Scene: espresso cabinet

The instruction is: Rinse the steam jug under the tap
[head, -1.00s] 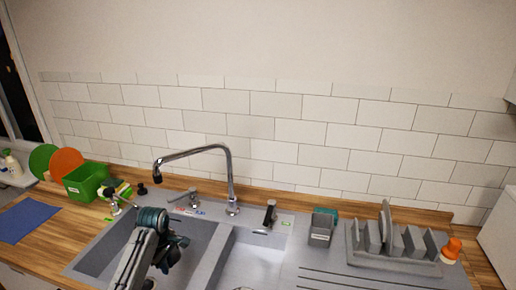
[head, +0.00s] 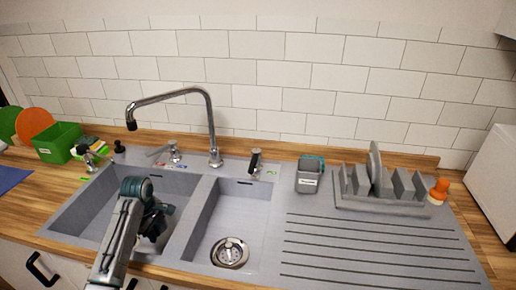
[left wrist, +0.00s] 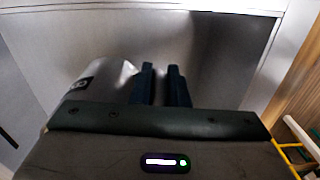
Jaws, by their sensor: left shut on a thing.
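My left gripper (head: 154,232) is low in the left sink basin (head: 92,213), below and to the right of the tap spout's end. In the left wrist view its two dark fingers (left wrist: 161,84) are close together. The shiny metal steam jug (left wrist: 108,82) shows at their left, partly hidden by the gripper body. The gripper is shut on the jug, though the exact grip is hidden. In the head view I cannot make out the jug behind the gripper. The chrome tap (head: 211,118) arches left over the left basin; no water is visible. My right gripper is not in view.
The right basin (head: 232,215) is empty, with a drain (head: 230,252). A tap lever (head: 174,150) and a dark-handled fitting (head: 255,162) stand behind the basins. A grey caddy (head: 308,178) and dish rack (head: 380,190) stand right. A green bin (head: 58,143) stands left.

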